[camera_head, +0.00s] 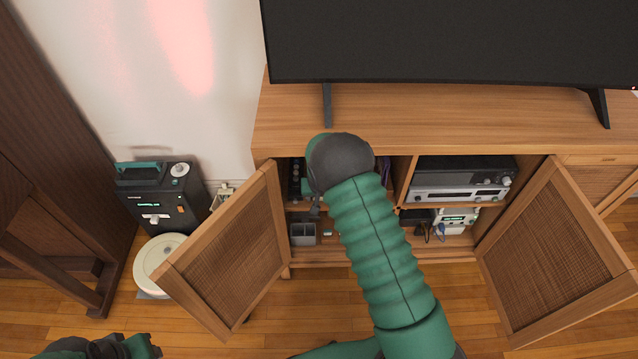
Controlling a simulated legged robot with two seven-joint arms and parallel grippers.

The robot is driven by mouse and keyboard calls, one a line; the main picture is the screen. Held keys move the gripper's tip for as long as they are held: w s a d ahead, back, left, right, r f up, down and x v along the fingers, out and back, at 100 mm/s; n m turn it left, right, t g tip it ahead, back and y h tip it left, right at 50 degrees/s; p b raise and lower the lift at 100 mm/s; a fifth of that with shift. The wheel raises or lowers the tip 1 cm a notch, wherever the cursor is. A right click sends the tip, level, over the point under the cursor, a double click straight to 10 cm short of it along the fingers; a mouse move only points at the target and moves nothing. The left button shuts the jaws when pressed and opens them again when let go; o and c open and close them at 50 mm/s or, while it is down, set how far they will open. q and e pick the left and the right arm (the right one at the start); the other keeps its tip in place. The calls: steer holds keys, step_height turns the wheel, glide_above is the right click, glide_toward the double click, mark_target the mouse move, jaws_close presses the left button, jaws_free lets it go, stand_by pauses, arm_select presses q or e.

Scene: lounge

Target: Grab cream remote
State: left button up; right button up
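I cannot make out a cream remote for certain. A small pale item (327,229) lies on the lower shelf inside the left part of the open cabinet, too small to identify. My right arm reaches up from the bottom into this cabinet opening. My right gripper (315,208) is mostly hidden below the dark wrist; only a dark bit shows, and its fingers cannot be judged. My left gripper (140,345) is at the bottom left edge above the floor, partly cut off, away from the cabinet.
The wooden TV cabinet (430,115) has its left door (232,255) and right door (550,255) swung open. A grey divided holder (303,234) stands on the lower shelf. Electronics (460,190) fill the right side. A black device (160,205) and a round cream thing (160,262) stand left.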

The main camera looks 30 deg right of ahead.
steer(key=shift+w+a, duration=0.15)
steer(key=shift+a, duration=0.15)
jaws_close()
